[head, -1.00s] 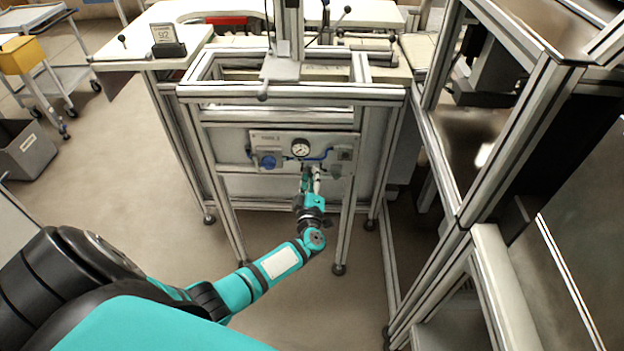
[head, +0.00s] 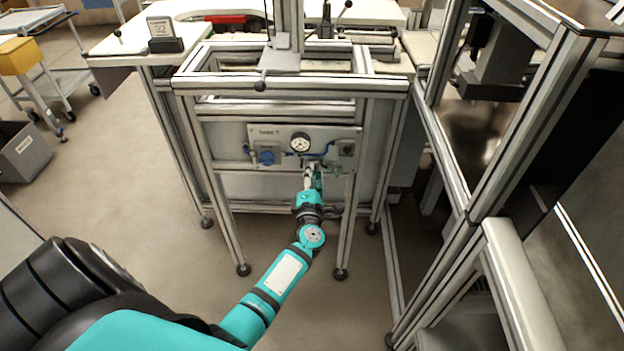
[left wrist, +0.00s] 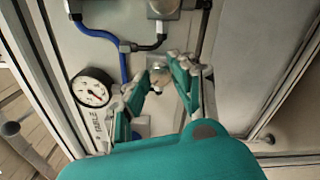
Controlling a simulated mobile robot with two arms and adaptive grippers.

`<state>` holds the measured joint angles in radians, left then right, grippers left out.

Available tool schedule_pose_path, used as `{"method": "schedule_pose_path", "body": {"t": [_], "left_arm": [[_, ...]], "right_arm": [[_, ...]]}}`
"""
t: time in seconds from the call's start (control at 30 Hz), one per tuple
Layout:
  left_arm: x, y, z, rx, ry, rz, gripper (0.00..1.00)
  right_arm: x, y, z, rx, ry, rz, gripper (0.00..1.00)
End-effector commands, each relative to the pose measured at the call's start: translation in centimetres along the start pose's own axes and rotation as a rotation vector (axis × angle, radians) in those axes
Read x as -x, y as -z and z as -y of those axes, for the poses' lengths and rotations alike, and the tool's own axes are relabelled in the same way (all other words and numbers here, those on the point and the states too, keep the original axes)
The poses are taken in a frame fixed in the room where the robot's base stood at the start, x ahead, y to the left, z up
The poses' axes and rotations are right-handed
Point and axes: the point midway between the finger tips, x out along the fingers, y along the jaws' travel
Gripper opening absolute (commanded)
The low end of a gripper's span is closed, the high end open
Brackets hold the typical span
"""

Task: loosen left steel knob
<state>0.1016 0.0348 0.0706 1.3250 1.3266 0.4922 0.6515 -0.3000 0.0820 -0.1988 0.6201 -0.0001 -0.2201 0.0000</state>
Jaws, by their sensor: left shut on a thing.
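A small steel knob (left wrist: 158,84) shows between my left fingertips in the left wrist view, partly covered by them. My left gripper (left wrist: 165,76) is shut on it, with a finger on each side. In the head view my left gripper (head: 312,170) reaches up to the lower edge of the grey panel (head: 270,133), below the round gauge. There the fingers hide the knob, and I cannot tell how far it is turned. My right gripper is in neither view.
Frame legs (head: 345,225) stand on both sides of the forearm. A tall metal frame (head: 480,190) stands at right.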

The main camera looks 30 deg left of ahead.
Motion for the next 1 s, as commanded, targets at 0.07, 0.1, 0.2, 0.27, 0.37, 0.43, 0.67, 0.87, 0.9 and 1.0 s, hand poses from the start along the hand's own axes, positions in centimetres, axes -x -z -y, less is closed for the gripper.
{"method": "schedule_pose_path", "body": {"t": [0.07, 0.1, 0.2, 0.27, 0.37, 0.43, 0.67, 0.87, 0.9, 1.0], "left_arm": [[0.14, 0.13, 0.47, 0.051, 0.005, -0.001, 0.00], [0.14, 0.11, 0.46, 0.076, 0.005, -0.001, 0.00], [0.14, 0.10, 0.44, 0.126, 0.005, -0.001, 0.00], [0.14, 0.11, 0.42, 0.150, 0.005, -0.001, 0.00], [0.14, 0.09, 0.38, 0.182, 0.006, -0.001, 0.00], [0.14, 0.07, 0.36, 0.197, 0.006, -0.001, 0.00], [0.15, 0.04, 0.34, 0.218, 0.007, -0.001, 0.00], [0.15, 0.04, 0.34, 0.218, 0.007, -0.001, 0.00], [0.15, 0.04, 0.35, 0.217, 0.007, -0.001, 0.00], [0.16, 0.04, 0.35, 0.217, 0.007, -0.001, 0.28]], "right_arm": [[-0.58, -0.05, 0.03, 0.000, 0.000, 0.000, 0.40], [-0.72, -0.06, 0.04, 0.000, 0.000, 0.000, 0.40], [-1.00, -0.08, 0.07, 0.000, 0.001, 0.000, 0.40], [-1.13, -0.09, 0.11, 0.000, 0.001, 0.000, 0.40], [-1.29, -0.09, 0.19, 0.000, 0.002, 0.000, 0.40], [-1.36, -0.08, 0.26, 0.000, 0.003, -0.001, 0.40], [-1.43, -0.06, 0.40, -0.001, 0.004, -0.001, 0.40], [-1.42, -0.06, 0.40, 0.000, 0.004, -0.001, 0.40], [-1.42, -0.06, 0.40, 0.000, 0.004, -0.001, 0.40], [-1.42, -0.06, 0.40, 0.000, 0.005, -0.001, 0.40]]}}
